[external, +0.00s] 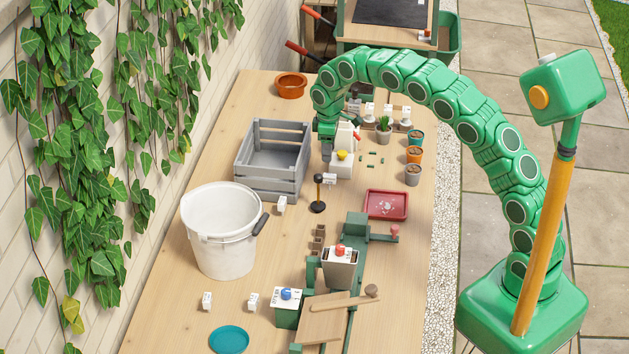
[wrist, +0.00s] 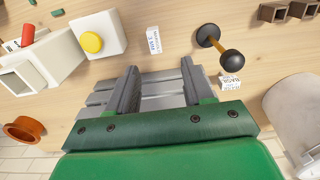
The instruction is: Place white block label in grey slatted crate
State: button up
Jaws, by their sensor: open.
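The grey slatted crate (external: 262,185) stands on the table left of my gripper in the external view; in the wrist view its slats (wrist: 164,76) show between and beyond my fingers. Several small white block labels with dark print stand on the table. One (external: 329,179) is by the black post, also in the wrist view (wrist: 153,40). Another (external: 282,204) is in front of the crate, also in the wrist view (wrist: 229,84). Two more, a left one (external: 207,301) and a right one (external: 253,301), are nearer. My gripper (external: 327,152) hangs beside the crate's right side. Its fingers (wrist: 160,72) are apart and empty.
A black-based post with a ball top (external: 318,200) stands close by. A white device with a yellow button (wrist: 92,42) is near my gripper. A white bucket (external: 222,245), red tray (external: 386,205) and terracotta bowl (external: 291,85) stand around. Bare table lies left of the teal saucer (external: 229,340).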

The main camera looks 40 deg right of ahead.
aim_at(330, 175)
jog(key=shift+f, duration=3.15)
jog(key=shift+w+d+f, duration=0.1)
jog(key=shift+d+f, duration=0.15)
jog(key=shift+f, duration=1.05)
jog(key=shift+w+d+f, duration=0.1)
jog(key=shift+d+f, duration=0.1)
jog(key=shift+f, duration=1.1)
grip_shut()
